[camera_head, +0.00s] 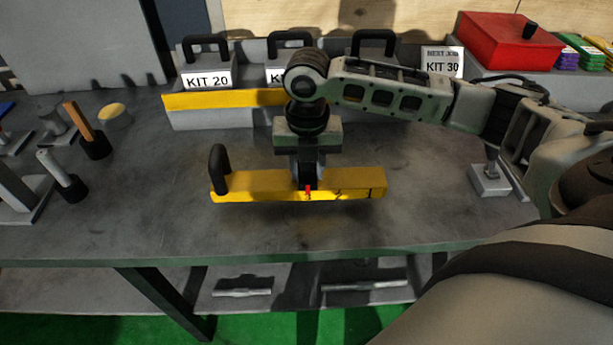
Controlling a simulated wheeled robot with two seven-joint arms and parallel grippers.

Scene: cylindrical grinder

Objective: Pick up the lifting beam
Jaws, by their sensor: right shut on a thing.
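The lifting beam (350,184) is a long yellow bar with a black upright handle at its left end. It lies across the picture over the front middle of the grey workbench. A shadow shows under it, and I cannot tell whether it touches the bench top. My right gripper (307,184) points down from above and is shut on the beam near its middle. Its fingers hide a part there, and a small red mark shows by the fingertips. My left gripper is not in view.
Grey kit boxes with black handles, one labelled KIT 20 (206,80), stand along the back of the workbench (150,225). A red case (505,42) sits at the back right. Tools stand at the left, including one with an orange handle (80,122). The bench's front left is clear.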

